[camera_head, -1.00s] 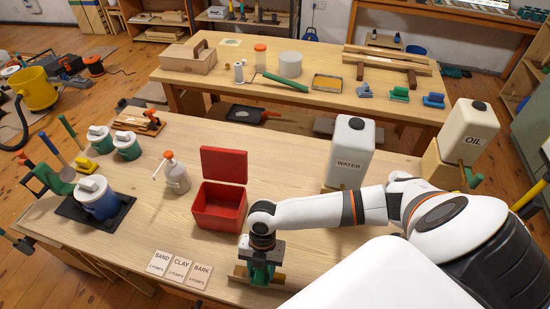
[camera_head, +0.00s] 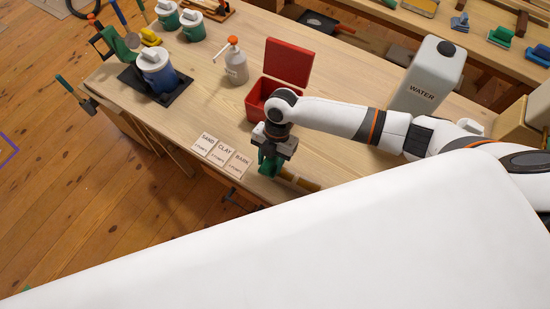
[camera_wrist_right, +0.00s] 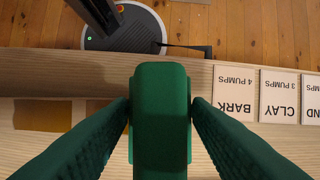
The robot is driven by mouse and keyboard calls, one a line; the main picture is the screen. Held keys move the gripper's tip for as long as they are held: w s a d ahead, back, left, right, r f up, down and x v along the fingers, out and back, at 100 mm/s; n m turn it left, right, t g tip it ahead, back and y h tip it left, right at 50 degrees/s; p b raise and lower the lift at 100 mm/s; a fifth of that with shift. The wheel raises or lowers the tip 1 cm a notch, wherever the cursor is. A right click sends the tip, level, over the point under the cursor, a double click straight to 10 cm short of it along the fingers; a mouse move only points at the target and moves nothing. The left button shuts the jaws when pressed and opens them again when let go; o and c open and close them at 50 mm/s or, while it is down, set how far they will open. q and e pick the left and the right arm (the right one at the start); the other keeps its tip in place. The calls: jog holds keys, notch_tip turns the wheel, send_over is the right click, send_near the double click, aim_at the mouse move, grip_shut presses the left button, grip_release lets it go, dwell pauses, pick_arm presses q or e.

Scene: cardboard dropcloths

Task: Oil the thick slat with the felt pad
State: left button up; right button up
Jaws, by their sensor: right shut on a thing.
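My right gripper (camera_head: 268,162) is low over the near edge of the table, right of the cards. It is shut on a green block, which I take to be the felt pad (camera_wrist_right: 160,115); the block sits between both fingers in the right wrist view. A wooden strip, probably the thick slat (camera_head: 297,180), shows just right of the gripper. In the right wrist view the strip (camera_wrist_right: 70,72) runs behind the pad and ends near the BARK card. Whether the pad touches it is hidden. My left gripper is not in view.
Three cards (camera_head: 223,154) lie left of my right gripper. An open red box (camera_head: 287,68) stands behind it. A spray bottle (camera_head: 235,65), a blue jar (camera_head: 157,75) and a WATER container (camera_head: 428,75) are farther off. An amber patch (camera_wrist_right: 42,115) shows near the strip.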

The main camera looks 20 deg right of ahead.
notch_tip(320, 180, up, 5)
jog(key=p, duration=0.4)
jog(key=shift+r+p, duration=0.1)
jog(key=shift+p, duration=0.3)
jog(key=shift+w, duration=0.1)
jog(key=shift+s+d+f+n+g+h+b, duration=0.15)
jog(key=shift+s+n+b, duration=0.1)
jog(key=shift+n, duration=0.35)
jog(key=shift+s+d+f+n+g+h+b, duration=0.15)
jog(key=shift+s+n, duration=0.1)
jog(key=shift+n, duration=0.35)
jog(key=shift+s+d+f+n+h+b, duration=0.55)
jog(key=shift+s+n, duration=0.55)
jog(key=shift+n, duration=1.5)
jog(key=shift+s+d+f+n+h+b, duration=0.3)
jog(key=shift+s+d+f+n+h, duration=0.5)
jog(key=shift+n, duration=1.8)
jog(key=shift+s+d+f+n+h+b, duration=0.35)
jog(key=shift+s+n+h, duration=0.8)
jog(key=shift+n, duration=1.45)
